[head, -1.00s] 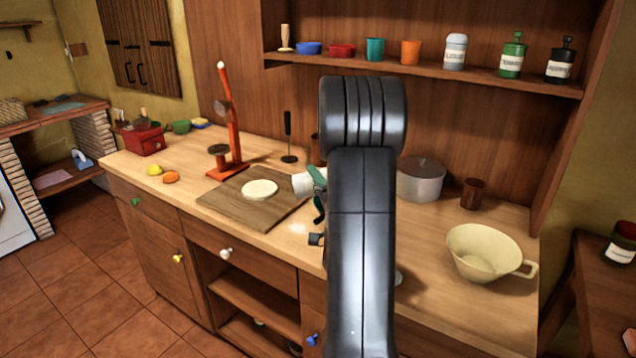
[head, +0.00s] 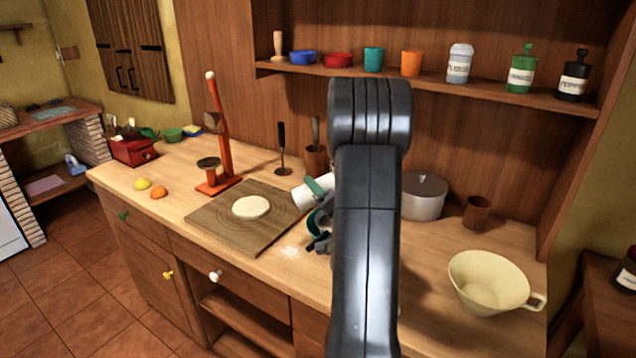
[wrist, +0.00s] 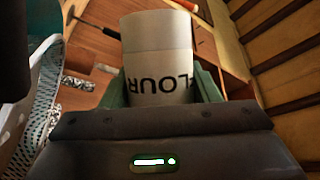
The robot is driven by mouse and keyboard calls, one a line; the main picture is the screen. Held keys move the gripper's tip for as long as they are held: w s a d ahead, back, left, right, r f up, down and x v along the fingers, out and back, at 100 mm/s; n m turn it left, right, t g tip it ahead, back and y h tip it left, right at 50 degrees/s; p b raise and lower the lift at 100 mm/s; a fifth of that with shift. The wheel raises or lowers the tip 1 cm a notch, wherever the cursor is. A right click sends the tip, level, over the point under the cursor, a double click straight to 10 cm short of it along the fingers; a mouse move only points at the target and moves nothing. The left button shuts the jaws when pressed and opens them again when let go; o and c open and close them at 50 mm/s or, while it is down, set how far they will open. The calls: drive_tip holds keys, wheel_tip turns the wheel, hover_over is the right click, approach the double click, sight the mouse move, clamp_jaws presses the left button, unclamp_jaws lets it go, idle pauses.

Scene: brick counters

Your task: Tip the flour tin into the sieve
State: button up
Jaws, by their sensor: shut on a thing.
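The white flour tin (head: 312,193) is tilted steeply over, its visible end pointing down and left. It also shows in the wrist view (wrist: 157,60), with its lettering upside down. My gripper (head: 318,188) is shut on the tin, green fingers on either side, above the counter; my arm hides part of it in the head view. A pale perforated surface with a blue-teal rim, which looks like the sieve (wrist: 38,100), fills the left of the wrist view. In the head view only a teal edge (head: 313,222) shows below the gripper. I cannot see flour falling.
A board (head: 222,222) with a round of dough (head: 251,207) lies left of the tin. A pale patch (head: 291,251) marks the counter near the front edge. A cream handled bowl (head: 490,283) and a lidded pot (head: 424,197) stand to the right.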

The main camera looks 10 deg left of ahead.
drive_tip(key=n+g+h+p, duration=0.1)
drive_tip(key=n+p, duration=0.2)
drive_tip(key=shift+f+g, duration=0.1)
drive_tip(key=shift+g, duration=0.3)
drive_tip(key=shift+w+d+f+n+h, duration=0.15)
drive_tip(key=shift+n+h, duration=0.25)
drive_tip(key=shift+n, duration=0.4)
drive_tip(key=shift+d+n+g+h, duration=0.45)
drive_tip(key=shift+n+g+h, duration=0.25)
drive_tip(key=shift+n, duration=0.3)
drive_tip(key=shift+w+d+f+n+h+p, duration=0.15)
drive_tip(key=shift+d+n+h+p, duration=0.1)
drive_tip(key=shift+n+h, duration=0.3)
drive_tip(key=shift+d+f+n+h+p, duration=0.15)
drive_tip(key=shift+n+h+p, duration=0.05)
drive_tip(key=shift+n+h, duration=0.3)
drive_tip(key=shift+r, duration=0.15)
